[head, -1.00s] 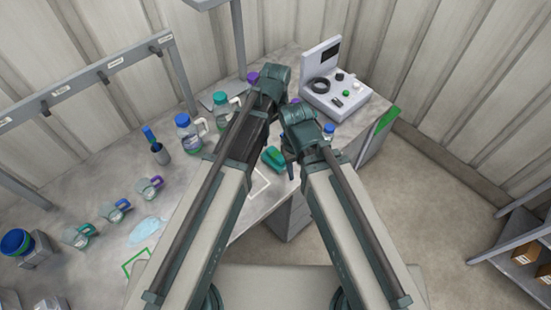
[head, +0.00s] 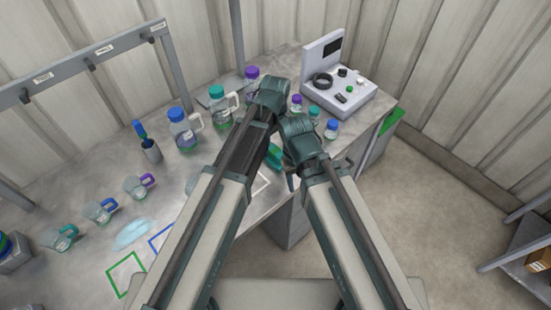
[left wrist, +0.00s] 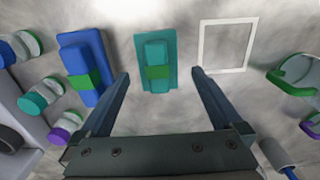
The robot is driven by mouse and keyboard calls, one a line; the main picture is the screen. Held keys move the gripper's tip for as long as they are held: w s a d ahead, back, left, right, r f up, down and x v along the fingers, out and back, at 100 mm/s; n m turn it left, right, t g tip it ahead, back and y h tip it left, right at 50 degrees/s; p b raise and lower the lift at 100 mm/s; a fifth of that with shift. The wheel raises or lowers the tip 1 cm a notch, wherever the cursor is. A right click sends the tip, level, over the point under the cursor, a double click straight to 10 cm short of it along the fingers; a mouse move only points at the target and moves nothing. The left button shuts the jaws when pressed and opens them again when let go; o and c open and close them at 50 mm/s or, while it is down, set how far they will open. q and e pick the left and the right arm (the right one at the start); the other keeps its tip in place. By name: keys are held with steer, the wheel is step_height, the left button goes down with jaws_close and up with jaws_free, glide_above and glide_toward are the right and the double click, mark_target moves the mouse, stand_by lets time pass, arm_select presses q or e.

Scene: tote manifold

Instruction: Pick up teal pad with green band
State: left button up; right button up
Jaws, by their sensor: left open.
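The teal pad (left wrist: 157,76) with a green band around its middle lies flat on the grey bench in the left wrist view. It is ahead of my left gripper (left wrist: 160,74), roughly centred between the open fingers. The fingers are apart with nothing held, and whether they touch the pad cannot be told. In the head view part of the teal pad (head: 274,157) shows between my two arms; the left gripper itself is hidden behind its arm there.
A blue pad (left wrist: 80,60) with a green band lies just left of the teal one. A white square outline (left wrist: 228,68) is on its right. Capped bottles (head: 331,130) stand near the console (head: 352,104). Jugs (head: 184,138) and mugs (head: 138,190) stand farther left.

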mark_target(275, 150)
arm_select(q)
steer(key=shift+w+f+b, duration=0.15)
steer(key=shift+f+b, duration=1.15)
steer(key=shift+f, duration=0.05)
steer(key=shift+w+f+b, duration=0.15)
steer(key=shift+f+b, duration=1.15)
steer(key=shift+r, duration=0.1)
steer(key=c, duration=1.2)
steer(key=shift+r, duration=0.1)
